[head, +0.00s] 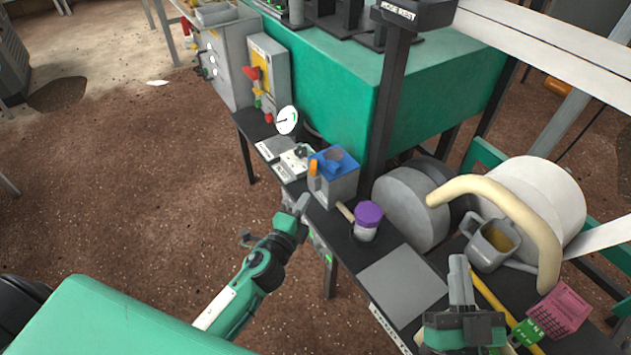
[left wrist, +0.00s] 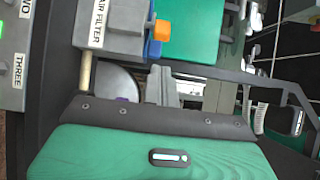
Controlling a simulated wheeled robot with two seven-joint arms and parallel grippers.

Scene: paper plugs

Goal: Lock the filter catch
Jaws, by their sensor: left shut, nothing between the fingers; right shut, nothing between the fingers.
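The air filter (head: 338,188) is a grey box with a blue top (head: 336,160), standing on the dark bench. Its orange catch (head: 313,168) is at the left edge of the blue top. In the left wrist view the box labelled AIR FILTER (left wrist: 110,20) is at the top, with the orange catch (left wrist: 162,30) beside the blue part. My left gripper (head: 302,203) is shut and empty, in front of and below the filter, apart from the catch. Its fingers also show in the left wrist view (left wrist: 160,82). My right gripper (head: 459,268) is shut and empty above the bench at the right.
A purple-lidded jar (head: 368,218) stands right of the filter, and a wooden rod lies between them. A dial gauge (head: 287,121) and labelled plates are to the left. A grey jug (head: 492,245), a large reel (head: 410,208) and a pink basket (head: 558,308) are at the right.

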